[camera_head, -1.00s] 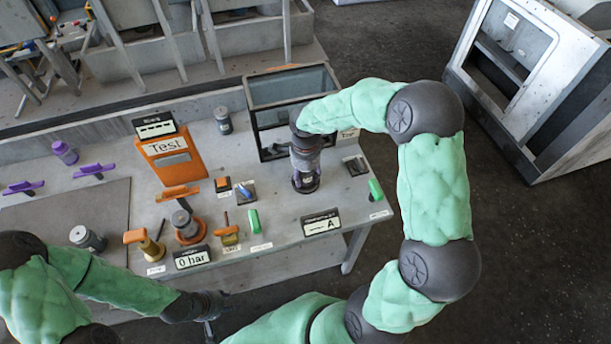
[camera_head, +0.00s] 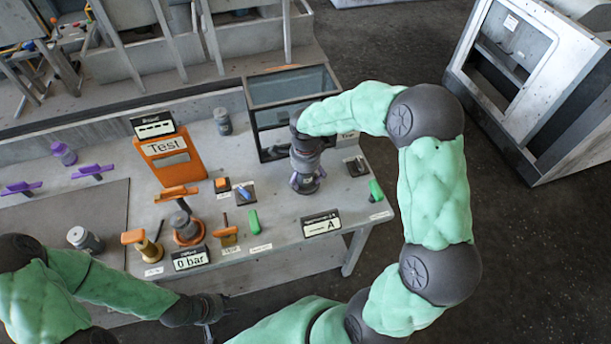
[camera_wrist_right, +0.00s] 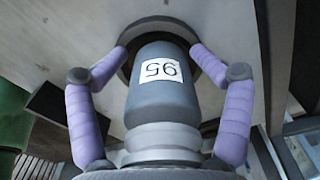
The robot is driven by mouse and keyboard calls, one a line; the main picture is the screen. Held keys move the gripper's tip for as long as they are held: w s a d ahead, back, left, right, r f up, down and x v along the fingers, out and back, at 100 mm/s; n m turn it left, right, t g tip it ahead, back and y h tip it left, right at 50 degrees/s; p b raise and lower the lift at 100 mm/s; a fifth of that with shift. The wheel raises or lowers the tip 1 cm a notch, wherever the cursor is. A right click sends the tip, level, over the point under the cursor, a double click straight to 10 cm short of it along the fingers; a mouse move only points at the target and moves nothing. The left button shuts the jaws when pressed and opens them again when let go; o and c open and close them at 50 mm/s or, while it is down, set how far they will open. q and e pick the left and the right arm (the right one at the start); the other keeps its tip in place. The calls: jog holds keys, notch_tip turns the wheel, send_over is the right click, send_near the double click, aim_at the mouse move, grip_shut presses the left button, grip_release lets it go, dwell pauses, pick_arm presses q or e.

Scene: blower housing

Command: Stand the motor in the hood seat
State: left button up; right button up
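The motor, a grey cylinder with a white "95" label (camera_wrist_right: 160,95), stands between the fingers of my right gripper in the right wrist view. Its far end meets a dark round opening (camera_wrist_right: 122,72) in a pale surface. My right gripper (camera_head: 306,184) points down over the motor at the right part of the table. Its purple fingers (camera_wrist_right: 163,58) reach along both sides of the motor and look apart from it; contact is hard to judge. In the head view the gripper mostly hides the motor. My left gripper (camera_head: 216,314) is empty near the table's front edge, its fingers apart.
A glass-sided box (camera_head: 290,88) stands right behind my right gripper. An orange Test board (camera_head: 168,160), an A display (camera_head: 321,224) and a 0 bar display (camera_head: 191,258) stand nearby.

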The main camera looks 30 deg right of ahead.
jog(key=shift+s+a+f, duration=0.15)
jog(key=shift+s+f, duration=0.1)
jog(key=shift+s, duration=0.1)
jog(key=shift+r+p, duration=0.25)
jog(key=shift+p, duration=0.2)
jog(key=r+p, duration=0.1)
jog(key=r, duration=0.3)
jog(key=r+p, duration=0.1)
jog(key=r, duration=0.3)
jog(key=r+p, duration=0.1)
jog(key=r, duration=0.4)
jog(key=shift+w+p, duration=0.3)
jog(key=shift+p, duration=0.1)
jog(key=shift+s, duration=0.1)
